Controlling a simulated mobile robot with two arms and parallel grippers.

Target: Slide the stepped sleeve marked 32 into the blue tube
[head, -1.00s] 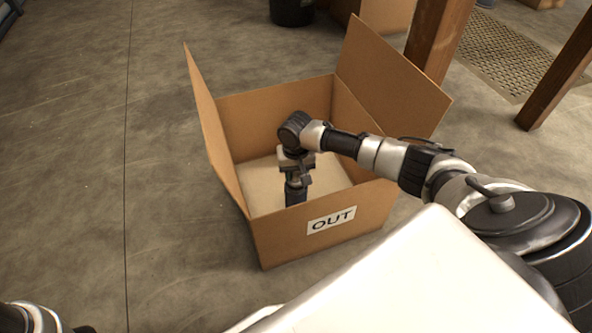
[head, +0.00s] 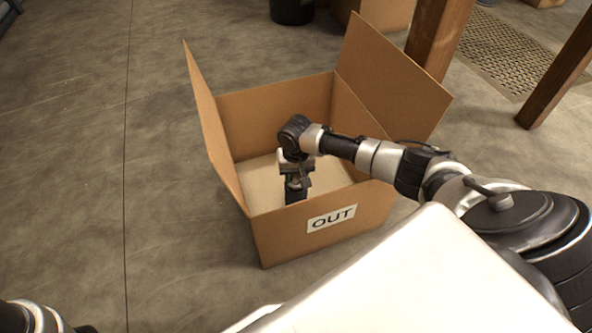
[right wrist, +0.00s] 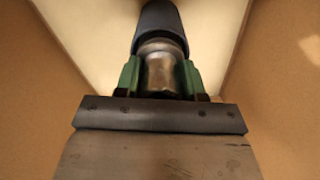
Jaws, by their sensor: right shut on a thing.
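My right gripper (head: 297,184) reaches down into the open cardboard box. In the right wrist view its green fingers (right wrist: 161,78) are shut on a shiny metal sleeve (right wrist: 161,70). Beyond the sleeve, in line with it, is a dark blue tube (right wrist: 160,24). The sleeve's far end meets the tube; I cannot tell how deep it sits inside. No number 32 is readable on the sleeve. In the head view the dark tube (head: 296,197) shows below the gripper, its lower part hidden by the box front. My left gripper is out of view.
The cardboard box (head: 328,235) marked OUT stands on the concrete floor, flaps up on its left and right. Wooden posts (head: 433,40) stand at the back right. A dark bin (head: 292,10) is behind. Floor to the left is clear.

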